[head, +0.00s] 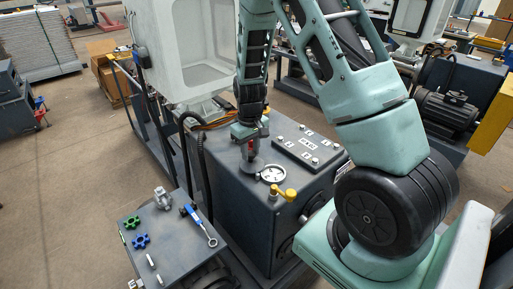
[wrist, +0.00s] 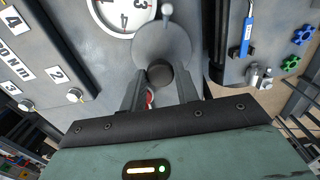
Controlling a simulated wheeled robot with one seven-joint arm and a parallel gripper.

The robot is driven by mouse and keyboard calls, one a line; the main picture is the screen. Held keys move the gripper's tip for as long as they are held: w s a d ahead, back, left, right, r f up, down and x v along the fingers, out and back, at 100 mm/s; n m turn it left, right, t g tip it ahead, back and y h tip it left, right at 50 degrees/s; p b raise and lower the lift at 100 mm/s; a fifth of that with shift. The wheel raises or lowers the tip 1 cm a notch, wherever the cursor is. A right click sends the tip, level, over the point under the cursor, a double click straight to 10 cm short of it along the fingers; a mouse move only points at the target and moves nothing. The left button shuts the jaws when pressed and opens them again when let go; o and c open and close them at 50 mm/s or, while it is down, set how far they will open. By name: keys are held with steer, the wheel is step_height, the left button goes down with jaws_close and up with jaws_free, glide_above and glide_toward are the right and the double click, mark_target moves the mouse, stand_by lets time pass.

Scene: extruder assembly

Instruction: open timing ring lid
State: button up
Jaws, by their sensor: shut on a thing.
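The timing ring lid appears to be the round grey disc (wrist: 163,45) in the wrist view, lying on the dark machine top beside a dial. A dark round knob (wrist: 160,72) stands at its near edge. My gripper (wrist: 160,84) is shut on this knob, with a finger on each side. A bit of red shows between the fingers. In the head view, my gripper (head: 249,146) points down at the machine top, just behind the dial, with the round grey part (head: 250,166) beneath it. I cannot tell whether the lid is lifted.
A white dial (head: 272,174) and a yellow-handled valve (head: 285,194) stand close by. A raised numbered plate (head: 307,147) lies to the right. A side table (head: 178,240) holds a blue-handled tool (head: 200,224), blue and green knobs and small metal parts. A black hose (head: 190,150) rises left of the machine.

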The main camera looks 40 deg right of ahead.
steer(key=shift+w+a, duration=0.1)
steer(key=shift+a, duration=0.3)
steer(key=o, duration=0.8)
steer(key=shift+c, duration=0.2)
steer(key=shift+w, duration=0.1)
steer(key=shift+r+p, duration=2.65)
steer(key=shift+r, duration=0.95)
steer(key=shift+w+r+b, duration=0.1)
steer(key=shift+r+b, duration=0.2)
steer(key=shift+r, duration=0.05)
step_height(320, 180, up, 17)
steer(key=b, duration=0.4)
steer(key=shift+f+b, duration=0.2)
steer(key=shift+b, duration=0.1)
